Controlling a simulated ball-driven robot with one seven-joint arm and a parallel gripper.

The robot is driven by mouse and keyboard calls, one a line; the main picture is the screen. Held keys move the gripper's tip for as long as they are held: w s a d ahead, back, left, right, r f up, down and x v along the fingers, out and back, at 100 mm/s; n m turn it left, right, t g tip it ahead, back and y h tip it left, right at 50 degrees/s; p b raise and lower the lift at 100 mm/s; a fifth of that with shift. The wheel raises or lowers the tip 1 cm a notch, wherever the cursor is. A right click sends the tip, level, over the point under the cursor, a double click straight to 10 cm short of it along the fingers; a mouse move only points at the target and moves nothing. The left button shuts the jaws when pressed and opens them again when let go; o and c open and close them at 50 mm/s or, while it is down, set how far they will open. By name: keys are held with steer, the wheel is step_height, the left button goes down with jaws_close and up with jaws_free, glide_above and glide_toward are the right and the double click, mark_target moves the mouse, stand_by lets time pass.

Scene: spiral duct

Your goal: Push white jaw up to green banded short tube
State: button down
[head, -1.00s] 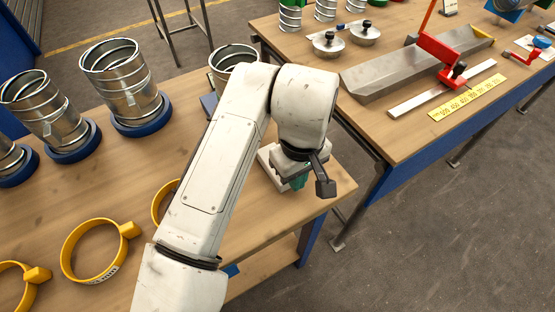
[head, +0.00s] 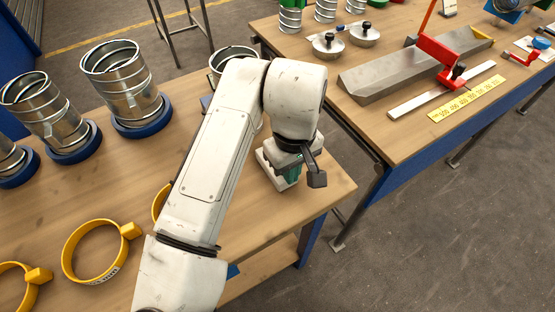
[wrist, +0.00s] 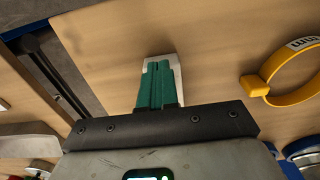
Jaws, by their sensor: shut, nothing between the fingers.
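The white jaw (head: 265,163) is a pale block on the near bench, partly hidden behind my wrist. In the wrist view a pale part of it (wrist: 176,59) shows just beyond my fingertips. My gripper (head: 292,174) has green fingers, shut and empty, low over the bench at the jaw; the wrist view shows them too (wrist: 160,75). I cannot tell whether they touch the jaw. A metal tube (head: 233,52) stands behind my arm, mostly hidden. No green band shows on it, so I cannot tell whether it is the green banded short tube.
Several metal tubes in blue rings (head: 125,82) stand at the back left. Yellow clamp rings (head: 92,250) lie at the front left. The bench's right edge (head: 345,195) is close to my gripper. A second bench (head: 375,130) with a red-handled tool (head: 440,60) stands beyond a gap.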

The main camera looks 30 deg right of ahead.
steer(key=shift+w+p, duration=0.45)
steer(key=shift+w, duration=3.75)
steer(key=shift+s+p, duration=0.65)
steer(key=shift+s, duration=0.6)
step_height(320, 180, up, 9)
steer(key=p, duration=0.8)
steer(key=shift+p, duration=0.4)
